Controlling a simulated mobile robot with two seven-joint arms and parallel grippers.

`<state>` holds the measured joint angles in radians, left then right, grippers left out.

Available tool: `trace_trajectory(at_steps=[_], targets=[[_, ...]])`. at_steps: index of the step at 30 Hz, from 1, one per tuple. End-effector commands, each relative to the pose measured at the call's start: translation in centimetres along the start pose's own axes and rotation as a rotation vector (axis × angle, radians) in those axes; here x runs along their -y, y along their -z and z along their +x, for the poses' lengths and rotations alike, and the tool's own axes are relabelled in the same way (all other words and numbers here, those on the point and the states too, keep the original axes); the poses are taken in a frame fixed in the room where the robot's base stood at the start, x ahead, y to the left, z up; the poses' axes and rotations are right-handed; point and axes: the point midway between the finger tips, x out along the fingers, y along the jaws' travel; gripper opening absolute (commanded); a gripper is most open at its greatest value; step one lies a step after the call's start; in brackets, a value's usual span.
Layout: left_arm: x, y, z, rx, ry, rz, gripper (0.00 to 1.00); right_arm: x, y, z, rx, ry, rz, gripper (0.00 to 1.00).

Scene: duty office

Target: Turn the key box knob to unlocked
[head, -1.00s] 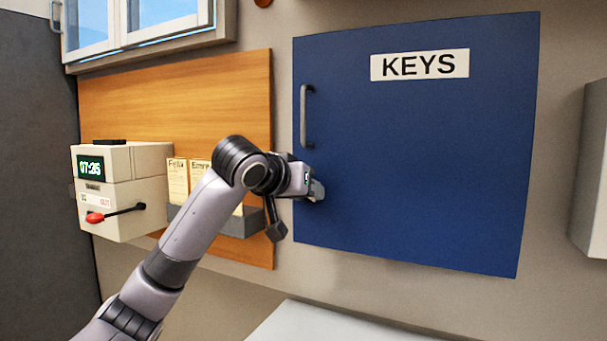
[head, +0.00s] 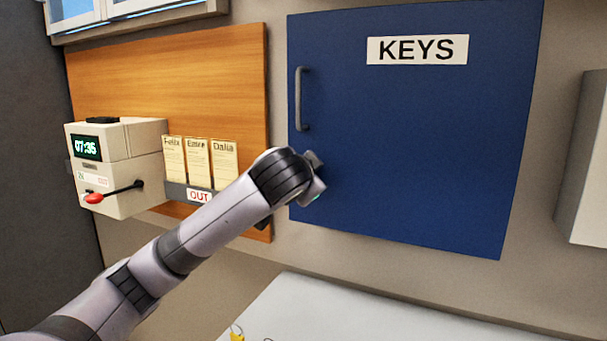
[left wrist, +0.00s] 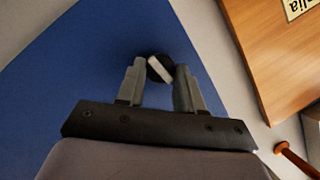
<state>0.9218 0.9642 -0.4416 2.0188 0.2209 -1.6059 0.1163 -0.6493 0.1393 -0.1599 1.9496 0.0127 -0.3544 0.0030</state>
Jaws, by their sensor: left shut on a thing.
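The blue key box (head: 420,140) with a "KEYS" label hangs on the wall, its door shut. Its dark round knob with a pale bar across it (left wrist: 159,69) shows in the left wrist view, between the two fingers of my left gripper (left wrist: 160,82). The gripper is shut on the knob; the pale bar stands tilted in that view. In the head view the left gripper (head: 314,178) is at the box's lower left, below the grey handle (head: 302,99), and my arm hides the knob. My right gripper is in neither view.
Left of the box, a wooden board (head: 180,75) carries a card rack marked "OUT" (head: 199,196) with several cards. A time clock (head: 115,165) with a red-tipped lever stands further left. A white surface (head: 340,315) lies below, and a grey cabinet (head: 588,160) is at right.

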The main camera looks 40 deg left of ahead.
Motion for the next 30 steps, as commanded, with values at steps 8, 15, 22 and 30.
trace_trajectory(at_steps=[8, 15, 22, 30], targets=[[-0.12, 0.06, -0.03, -0.003, 0.05, 0.117, 0.06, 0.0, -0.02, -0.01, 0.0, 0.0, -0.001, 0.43], [-0.16, 0.05, -0.02, -0.003, 0.065, 0.155, 0.06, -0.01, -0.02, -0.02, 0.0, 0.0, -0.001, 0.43], [-0.15, 0.04, -0.02, -0.003, 0.067, 0.16, 0.06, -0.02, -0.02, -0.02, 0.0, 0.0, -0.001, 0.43], [-0.15, 0.03, -0.01, -0.002, 0.066, 0.159, 0.62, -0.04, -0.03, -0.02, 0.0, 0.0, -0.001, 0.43]])
